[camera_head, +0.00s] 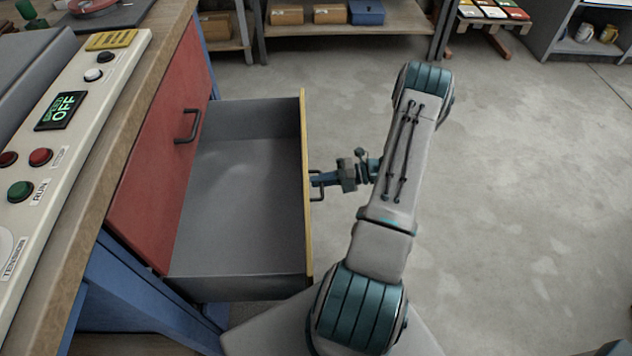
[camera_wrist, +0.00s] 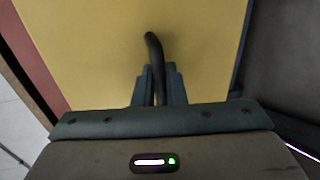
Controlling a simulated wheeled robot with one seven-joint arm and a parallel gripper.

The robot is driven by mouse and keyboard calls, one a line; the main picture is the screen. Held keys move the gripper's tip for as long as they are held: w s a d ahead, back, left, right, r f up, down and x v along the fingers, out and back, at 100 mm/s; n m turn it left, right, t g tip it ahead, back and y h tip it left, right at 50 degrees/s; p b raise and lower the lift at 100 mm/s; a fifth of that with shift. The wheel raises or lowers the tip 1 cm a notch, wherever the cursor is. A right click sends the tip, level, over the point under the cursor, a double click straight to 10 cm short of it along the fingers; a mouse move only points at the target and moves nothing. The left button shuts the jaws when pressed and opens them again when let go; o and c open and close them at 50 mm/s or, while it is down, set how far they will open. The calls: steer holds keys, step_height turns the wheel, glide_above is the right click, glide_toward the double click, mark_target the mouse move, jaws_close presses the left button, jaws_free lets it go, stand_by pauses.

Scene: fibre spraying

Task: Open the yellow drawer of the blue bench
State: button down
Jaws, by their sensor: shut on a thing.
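The yellow drawer (camera_head: 306,190) of the blue bench (camera_head: 118,290) stands far out, and its grey inside is in view and empty. Its yellow front also fills much of the wrist view (camera_wrist: 90,60). My gripper (camera_head: 316,180) is at the outer side of that front, shut on the dark drawer handle (camera_head: 320,193). In the wrist view the handle (camera_wrist: 153,48) rises from between the two fingers (camera_wrist: 160,82). The lower part of the handle is hidden behind the gripper.
A red drawer front (camera_head: 165,150) with a dark handle is shut beside the yellow drawer. A control panel (camera_head: 70,120) reading OFF lies on the wooden bench top. A shelf (camera_head: 340,28) with boxes stands at the back. The floor (camera_head: 520,190) to the right is clear.

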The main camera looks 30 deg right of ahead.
steer(key=shift+s+d, duration=0.15)
steer(key=shift+d, duration=0.1)
steer(key=c, duration=1.8)
jaws_free()
steer(key=p+v, duration=0.2)
steer(key=v, duration=1.2)
steer(key=shift+f, duration=0.1)
steer(key=shift+a, duration=0.1)
